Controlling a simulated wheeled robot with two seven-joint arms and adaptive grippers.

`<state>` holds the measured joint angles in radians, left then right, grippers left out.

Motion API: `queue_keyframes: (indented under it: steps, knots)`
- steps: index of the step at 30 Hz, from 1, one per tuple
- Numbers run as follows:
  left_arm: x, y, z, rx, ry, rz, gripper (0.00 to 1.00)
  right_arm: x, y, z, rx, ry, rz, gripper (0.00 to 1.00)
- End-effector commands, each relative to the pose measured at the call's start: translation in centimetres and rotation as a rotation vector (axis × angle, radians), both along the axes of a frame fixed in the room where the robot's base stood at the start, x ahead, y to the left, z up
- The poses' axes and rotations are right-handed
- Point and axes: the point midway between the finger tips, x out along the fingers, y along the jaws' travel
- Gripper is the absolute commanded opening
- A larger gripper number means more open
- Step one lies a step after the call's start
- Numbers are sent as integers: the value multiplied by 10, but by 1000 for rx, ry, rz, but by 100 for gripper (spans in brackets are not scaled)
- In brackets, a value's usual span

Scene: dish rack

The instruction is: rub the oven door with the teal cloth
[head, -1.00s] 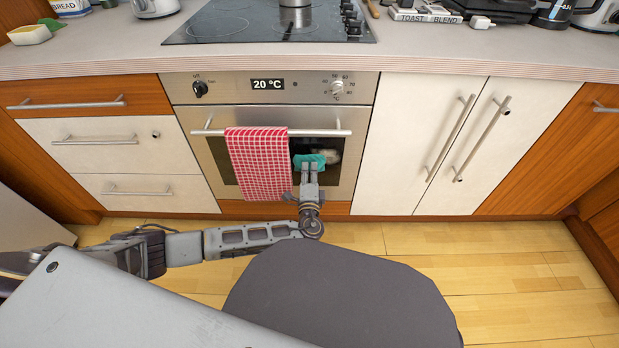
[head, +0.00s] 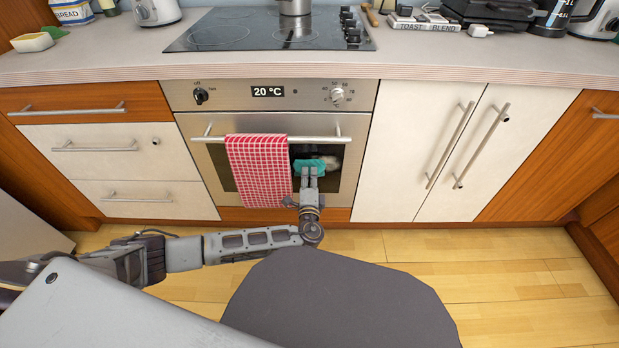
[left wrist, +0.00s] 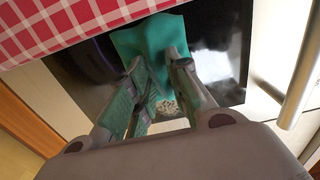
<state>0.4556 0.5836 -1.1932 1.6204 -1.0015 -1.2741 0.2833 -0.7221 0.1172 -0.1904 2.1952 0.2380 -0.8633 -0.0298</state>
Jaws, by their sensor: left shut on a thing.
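The teal cloth (head: 309,166) is in my left gripper (head: 310,172), in front of the dark glass of the oven door (head: 210,156). In the left wrist view the cloth (left wrist: 150,42) spreads past the fingertips over the dark glass (left wrist: 215,45). The left gripper (left wrist: 160,75) is shut on the cloth. The cloth appears to be at the glass, but firm contact cannot be made out. A pale, blurred patch (head: 331,163) shows on the glass beside the cloth. The right gripper is not in view.
A red checked towel (head: 259,170) hangs from the oven handle (head: 313,139), just left of my gripper. White cupboard doors (head: 410,150) stand to the right. The floor (head: 480,270) there is clear.

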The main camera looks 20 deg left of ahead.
Motion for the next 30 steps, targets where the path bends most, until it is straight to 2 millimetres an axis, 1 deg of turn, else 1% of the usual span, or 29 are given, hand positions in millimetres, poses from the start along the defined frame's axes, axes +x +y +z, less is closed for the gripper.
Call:
queue_keyframes:
  steps: [11,30]
  knots:
    - [5,1,0,0,0,1,1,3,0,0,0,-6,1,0]
    - [12,3,0,0,0,0,1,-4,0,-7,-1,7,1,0]
